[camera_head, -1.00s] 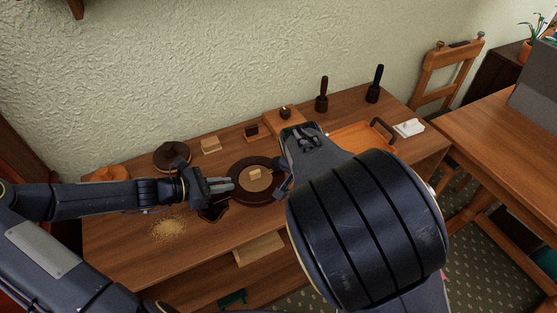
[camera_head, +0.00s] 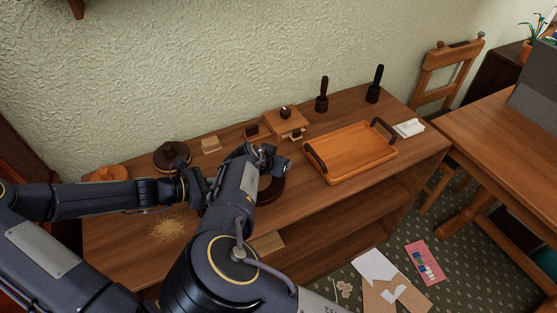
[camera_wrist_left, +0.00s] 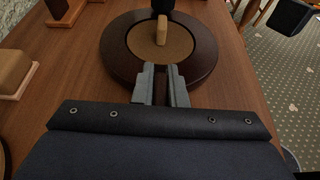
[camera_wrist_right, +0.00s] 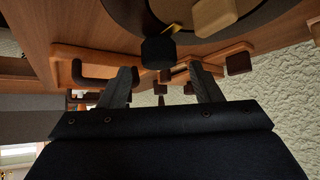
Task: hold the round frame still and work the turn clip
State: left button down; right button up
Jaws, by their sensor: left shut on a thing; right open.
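The round frame is a dark brown ring with a tan round back and a small pale wooden block on it; it lies on the table, partly hidden by my right arm in the head view (camera_head: 272,190). It shows best in the left wrist view (camera_wrist_left: 118,50). My left gripper (camera_wrist_left: 160,80) is shut on its near rim. A black knob with a brass strip, which looks like the turn clip (camera_wrist_right: 158,52), shows in the right wrist view. My right gripper (camera_wrist_right: 164,78) is open, its fingers either side of the knob in that picture; contact cannot be told.
An orange tray (camera_head: 350,153) with dark handles stands right of the frame. Behind are a wooden stand (camera_head: 286,122), small blocks (camera_head: 211,145), a dark round piece (camera_head: 172,155) and two dark-handled tools (camera_head: 322,95). Pale shavings (camera_head: 170,228) lie at front left. Papers lie on the floor.

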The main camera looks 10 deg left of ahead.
jog(key=shift+x, duration=1.8)
jog(key=c, duration=1)
